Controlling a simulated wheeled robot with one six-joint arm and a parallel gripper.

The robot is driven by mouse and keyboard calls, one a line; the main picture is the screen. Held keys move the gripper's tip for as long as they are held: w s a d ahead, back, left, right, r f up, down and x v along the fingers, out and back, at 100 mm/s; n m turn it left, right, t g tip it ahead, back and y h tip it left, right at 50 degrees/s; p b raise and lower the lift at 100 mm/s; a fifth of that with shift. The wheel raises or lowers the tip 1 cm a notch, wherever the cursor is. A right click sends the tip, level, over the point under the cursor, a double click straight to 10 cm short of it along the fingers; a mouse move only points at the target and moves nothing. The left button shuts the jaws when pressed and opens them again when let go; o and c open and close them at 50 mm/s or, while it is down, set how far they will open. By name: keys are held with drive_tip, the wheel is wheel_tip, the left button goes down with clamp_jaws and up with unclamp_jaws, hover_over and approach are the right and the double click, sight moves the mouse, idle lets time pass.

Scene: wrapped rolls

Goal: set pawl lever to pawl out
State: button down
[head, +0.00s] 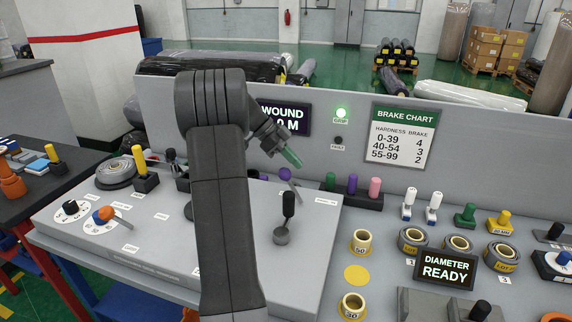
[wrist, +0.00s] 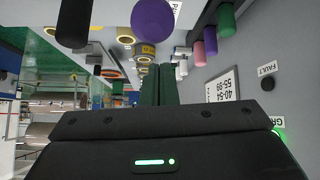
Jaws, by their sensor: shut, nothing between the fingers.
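My gripper (head: 291,158) has green fingertips that are shut and empty, held above the back of the grey control panel (head: 120,245). In the wrist view the fingertips (wrist: 157,85) show together, with nothing between them. A lever with a long black handle (head: 288,205) stands upright in front of and below the gripper; a dark handle (wrist: 73,22) also shows in the wrist view. A purple ball knob (head: 285,174) sits just below the fingertips, near a thin slanted metal rod; it is large in the wrist view (wrist: 153,20). The labels are too small or cut off to tell which lever is the pawl lever.
A raised back wall carries a lit green lamp (head: 341,112) and a brake chart (head: 401,136). Green, purple and pink pegs (head: 374,187) stand to the right of the gripper. Yellow-cored rolls (head: 361,241) and a diameter display (head: 446,268) lie farther right. My arm hides the panel's middle.

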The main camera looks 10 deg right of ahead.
drive_tip(key=v, duration=0.9)
drive_tip(key=shift+w+a+f+b, duration=0.25)
drive_tip(key=shift+w+a+b, duration=0.05)
drive_tip(key=shift+a+b, duration=0.05)
drive_tip(key=shift+a+f+p+x, duration=0.1)
drive_tip(key=shift+a+f+x, duration=0.1)
drive_tip(key=shift+x, duration=1.35)
drive_tip(key=shift+a+f+p+x, duration=0.1)
drive_tip(key=shift+a+f+x, duration=0.1)
drive_tip(key=shift+x, duration=1.3)
drive_tip(key=shift+a+f+p+x, duration=0.1)
drive_tip(key=shift+a+f+x, duration=0.1)
drive_tip(key=shift+x, duration=1.35)
drive_tip(key=shift+w, duration=0.1)
